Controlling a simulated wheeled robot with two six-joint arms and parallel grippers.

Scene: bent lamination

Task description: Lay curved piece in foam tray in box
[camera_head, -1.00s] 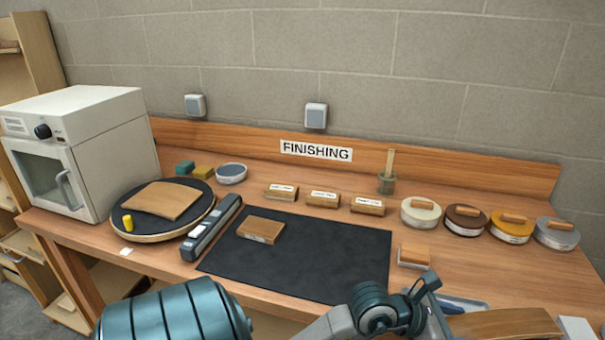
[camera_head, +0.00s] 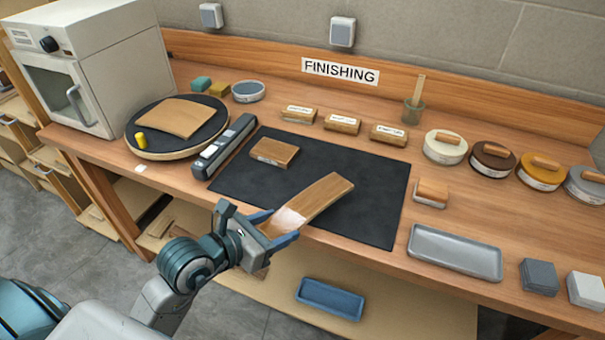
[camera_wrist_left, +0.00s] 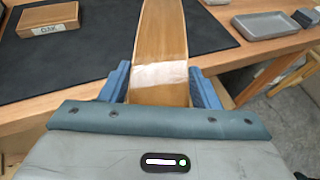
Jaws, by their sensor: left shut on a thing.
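My left gripper (camera_head: 268,227) is shut on the curved wooden piece (camera_head: 328,193), gripping it near one end beside a pale whitish band. The piece points up and right, over the front edge of the black mat (camera_head: 372,215). In the left wrist view the curved piece (camera_wrist_left: 163,35) stretches away from between the blue fingers (camera_wrist_left: 160,88). Another curved wooden piece (camera_head: 176,117) lies on the round black turntable (camera_head: 203,143) at the left. I see no foam tray or box that I can identify. My right gripper is not in view.
A wooden block (camera_head: 274,152) sits on the mat, with a dark long tool (camera_head: 232,147) left of it. A grey tray (camera_head: 455,252), grey blocks (camera_head: 538,277) and white blocks (camera_head: 585,290) stand at the right front. A blue tray (camera_head: 330,298) is on the lower shelf.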

